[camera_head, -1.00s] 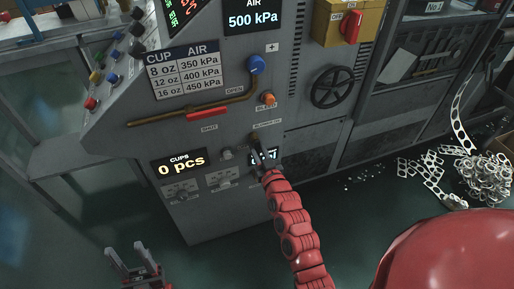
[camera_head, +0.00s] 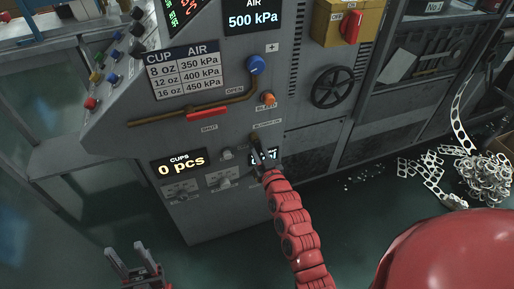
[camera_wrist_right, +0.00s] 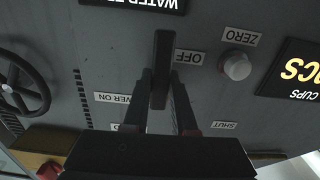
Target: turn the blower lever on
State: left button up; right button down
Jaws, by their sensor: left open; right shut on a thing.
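The blower lever (camera_wrist_right: 164,55) is a dark bar on the grey machine panel, seen upside down in the right wrist view. The OFF label (camera_wrist_right: 188,57) is beside it and the partly covered ON label (camera_wrist_right: 113,98) is lower in that picture. My right gripper (camera_wrist_right: 167,101) is shut on the lever, its fingers on either side of it. In the head view my right gripper (camera_head: 258,152) is at the lever's dark upper end (camera_head: 254,138), just below the blower label. My left gripper (camera_head: 133,262) is open and empty at the bottom left, away from the panel.
The orange bleed knob (camera_head: 268,99), blue valve knob (camera_head: 256,65) and red shut handle (camera_head: 207,113) are above. A black handwheel (camera_head: 333,87) is to the right. The cups display (camera_head: 180,163) reads 0 pcs. Metal scrap (camera_head: 484,178) lies on the floor at right.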

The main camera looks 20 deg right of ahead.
aim_at(259, 133)
jog(key=n, duration=0.4)
jog(key=shift+d, duration=0.4)
jog(key=n+b, duration=0.1)
jog(key=n, duration=0.3)
jog(key=d+r+n+b, duration=0.1)
jog(key=n, duration=0.4)
jog(key=r+n+b, duration=0.1)
jog(key=n, duration=0.3)
jog(key=shift+d, duration=0.15)
jog(key=shift+n, duration=0.4)
jog(key=c, duration=0.7)
grip_release()
jog(key=shift+r, duration=0.1)
jog(key=s, duration=0.5)
jog(key=s+p, duration=0.1)
jog(key=s, duration=0.5)
jog(key=s+p, duration=0.1)
jog(key=s, duration=0.5)
jog(key=shift+s+d, duration=0.2)
jog(key=shift+d, duration=0.1)
